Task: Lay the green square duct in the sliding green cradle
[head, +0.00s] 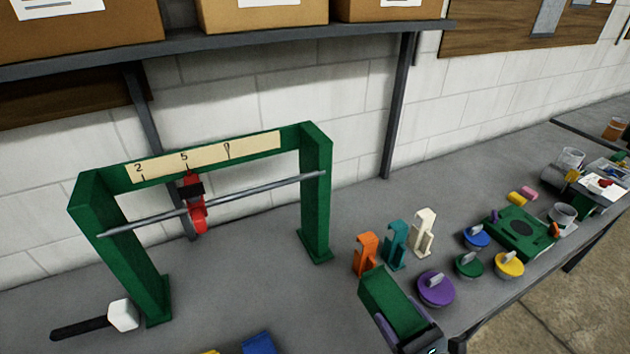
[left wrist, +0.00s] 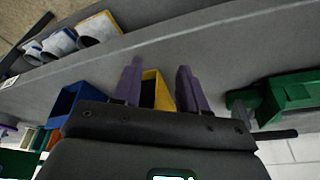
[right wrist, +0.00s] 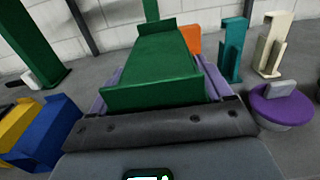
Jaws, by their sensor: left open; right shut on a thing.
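My right gripper (head: 402,332) is shut on the green square duct (head: 388,298), low at the front of the bench in the head view. In the right wrist view the duct (right wrist: 160,58) lies between the purple fingers (right wrist: 155,85), with raised green ends near and far. My left gripper (left wrist: 160,88) is open and empty in the left wrist view and out of the head view. A green piece (left wrist: 290,92) shows at the right of the left wrist view; I cannot tell whether it is the cradle. No sliding cradle can be made out for certain.
A green frame (head: 315,195) carries a rod with a red slider (head: 197,210). A mallet (head: 123,315) lies by its left foot. Blue (right wrist: 42,135) and yellow (left wrist: 148,88) pieces sit nearby. Orange (head: 366,255), teal (head: 396,245) and white (head: 424,233) clips and a purple lid (head: 435,291) stand beside the duct.

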